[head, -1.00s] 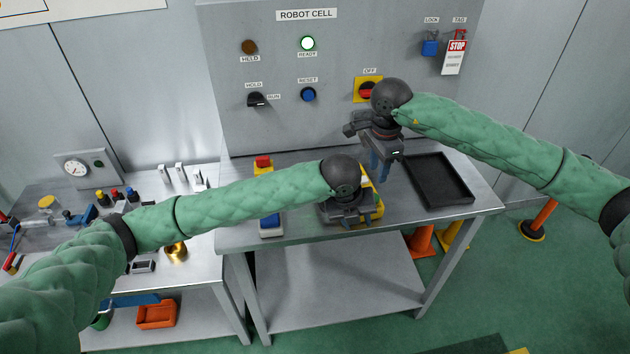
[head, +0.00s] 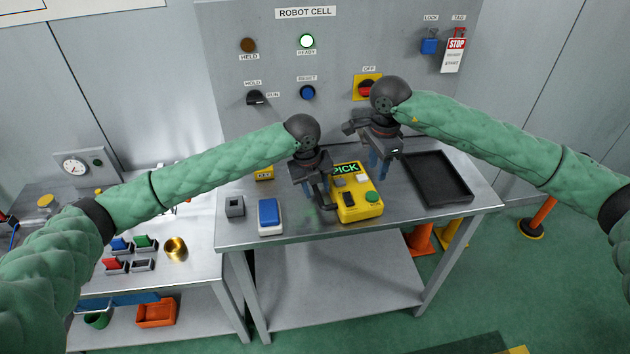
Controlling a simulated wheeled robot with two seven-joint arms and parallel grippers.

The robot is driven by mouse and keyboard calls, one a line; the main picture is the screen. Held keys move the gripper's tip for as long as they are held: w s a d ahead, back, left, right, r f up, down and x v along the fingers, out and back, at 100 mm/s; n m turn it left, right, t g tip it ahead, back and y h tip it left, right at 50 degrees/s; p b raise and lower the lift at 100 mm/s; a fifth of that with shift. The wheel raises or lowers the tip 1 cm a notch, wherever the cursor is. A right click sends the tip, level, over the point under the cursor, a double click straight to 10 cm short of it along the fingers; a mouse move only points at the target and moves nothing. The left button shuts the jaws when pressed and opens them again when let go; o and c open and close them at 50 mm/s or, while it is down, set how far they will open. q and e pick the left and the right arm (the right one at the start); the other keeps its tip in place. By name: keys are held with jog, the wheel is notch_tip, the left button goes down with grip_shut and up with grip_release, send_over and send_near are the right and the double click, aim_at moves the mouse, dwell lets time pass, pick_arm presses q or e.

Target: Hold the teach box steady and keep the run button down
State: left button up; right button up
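The yellow teach box (head: 348,211) lies on the steel table, its display reading PICK, with a green button (head: 372,197) at its front right corner. Nothing covers that button. I cannot read which button is the run button. My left gripper (head: 326,203) is at the box's left side, fingers pointing down; whether it touches the box or is open is unclear. My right gripper (head: 380,172) hangs above and behind the box's right side, near the black tray. Blue prongs point down from it; I cannot tell whether these are fingers or something held.
The empty black tray (head: 465,200) lies right of the box. A blue-topped block (head: 269,214) and a small grey block (head: 234,207) stand to the left. The panel behind has a lit ready lamp (head: 307,41), a blue reset button (head: 308,92) and a rotary switch (head: 256,98).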

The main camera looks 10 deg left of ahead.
aim_at(319, 196)
pick_arm(q)
jog(key=shift+w+d+f, duration=0.1)
jog(key=shift+d+f, duration=0.1)
jog(key=shift+f, duration=0.95)
jog(key=shift+w+d+f, duration=0.1)
jog(key=shift+d+f, duration=0.1)
jog(key=shift+f, duration=0.9)
jog(key=shift+c, duration=0.5)
grip_shut()
